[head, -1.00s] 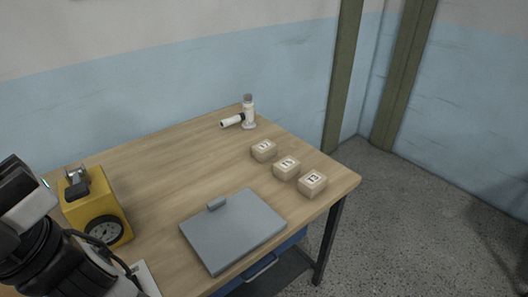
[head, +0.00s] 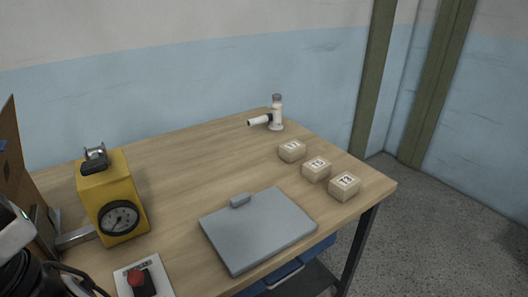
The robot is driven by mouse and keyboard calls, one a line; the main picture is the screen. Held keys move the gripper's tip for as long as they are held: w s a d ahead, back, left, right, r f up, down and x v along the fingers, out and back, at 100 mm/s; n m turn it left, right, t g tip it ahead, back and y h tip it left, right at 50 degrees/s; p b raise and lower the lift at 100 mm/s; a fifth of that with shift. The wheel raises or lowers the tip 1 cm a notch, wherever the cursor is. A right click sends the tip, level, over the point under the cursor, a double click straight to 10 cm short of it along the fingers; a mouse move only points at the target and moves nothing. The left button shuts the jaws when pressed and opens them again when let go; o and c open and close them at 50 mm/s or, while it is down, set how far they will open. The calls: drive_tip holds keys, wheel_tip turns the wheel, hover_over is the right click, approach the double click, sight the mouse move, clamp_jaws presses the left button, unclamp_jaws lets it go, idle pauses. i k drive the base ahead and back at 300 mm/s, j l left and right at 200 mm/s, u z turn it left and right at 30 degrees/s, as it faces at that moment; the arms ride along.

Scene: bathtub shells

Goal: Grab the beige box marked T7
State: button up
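Three small beige boxes stand in a slanting row along the right side of the wooden table. The nearest box (head: 344,186) carries a mark that looks like T3. The middle box (head: 316,169) looks marked T5. The farthest box (head: 291,151) has a small mark that could be T7 or T1; I cannot read it surely. All three sit apart on the tabletop. My gripper (head: 62,234) is at the far left edge, beside the yellow device and far from the boxes. It is partly cut off, and its opening is unclear.
A yellow device with a dial (head: 115,200) and a panel with a red button (head: 140,280) stand at left. A grey flat case (head: 258,228) lies before the boxes. A white jointed fixture (head: 275,115) stands behind them. A brown board (head: 14,185) rises at left. The table's (head: 185,178) middle is clear.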

sight(292, 151)
drive_tip(key=i+l+u, duration=0.1)
drive_tip(key=l+u, duration=0.2)
drive_tip(key=u, duration=0.2)
drive_tip(key=l+u, duration=0.3)
drive_tip(key=u, duration=0.15)
drive_tip(key=l+u, duration=0.5)
drive_tip(key=l, duration=0.45)
drive_tip(key=k+l, duration=0.1)
drive_tip(key=l, duration=0.25)
drive_tip(key=l+u, duration=0.1)
drive_tip(key=l, duration=0.2)
drive_tip(key=k+l, duration=0.15)
drive_tip(key=l, duration=1.2)
drive_tip(key=i, duration=0.4)
drive_tip(key=i+l, duration=0.15)
drive_tip(key=i, duration=0.2)
drive_tip(key=u, duration=0.05)
